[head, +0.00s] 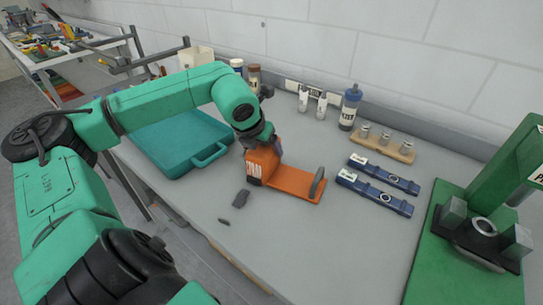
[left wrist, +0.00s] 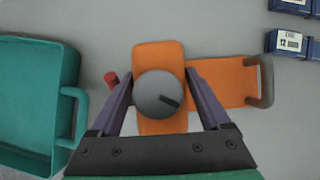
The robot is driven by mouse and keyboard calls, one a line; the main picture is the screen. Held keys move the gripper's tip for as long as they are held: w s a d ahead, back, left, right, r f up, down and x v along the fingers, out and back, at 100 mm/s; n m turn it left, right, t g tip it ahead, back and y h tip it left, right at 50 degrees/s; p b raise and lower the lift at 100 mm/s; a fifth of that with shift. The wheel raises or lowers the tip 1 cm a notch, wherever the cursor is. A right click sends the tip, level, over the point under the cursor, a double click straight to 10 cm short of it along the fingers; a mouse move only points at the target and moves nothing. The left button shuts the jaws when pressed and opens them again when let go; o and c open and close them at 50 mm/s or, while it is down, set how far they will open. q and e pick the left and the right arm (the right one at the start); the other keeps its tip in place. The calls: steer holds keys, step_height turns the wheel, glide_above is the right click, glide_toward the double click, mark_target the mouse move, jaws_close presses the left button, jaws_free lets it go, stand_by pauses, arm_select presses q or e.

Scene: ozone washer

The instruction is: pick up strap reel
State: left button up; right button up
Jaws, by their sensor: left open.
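The strap reel appears to be the orange piece (head: 298,184) on the grey bench, with a tall body at its left and a grey upright plate on its flat right end. In the left wrist view the orange piece (left wrist: 222,82) has a round grey knob and a small red part at its left. My left gripper (left wrist: 158,82) is open above it, with one finger on each side of the knob and a gap showing. In the head view the left gripper (head: 262,138) hides the top of the body. My right gripper is out of view.
A teal case (head: 180,140) lies close on the left. Two blue labelled bars (head: 375,192) and a wooden rack (head: 382,146) lie to the right. Bottles (head: 350,106) stand along the wall. A green press (head: 470,255) is at far right. The front bench middle is mostly clear.

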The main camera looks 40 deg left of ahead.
arm_select(q)
steer(key=shift+w+f, duration=0.3)
steer(key=shift+f, duration=0.1)
steer(key=shift+w+a+f, duration=0.15)
steer(key=shift+f, duration=0.2)
steer(key=c, duration=0.5)
steer(key=shift+r, duration=0.1)
jaws_close()
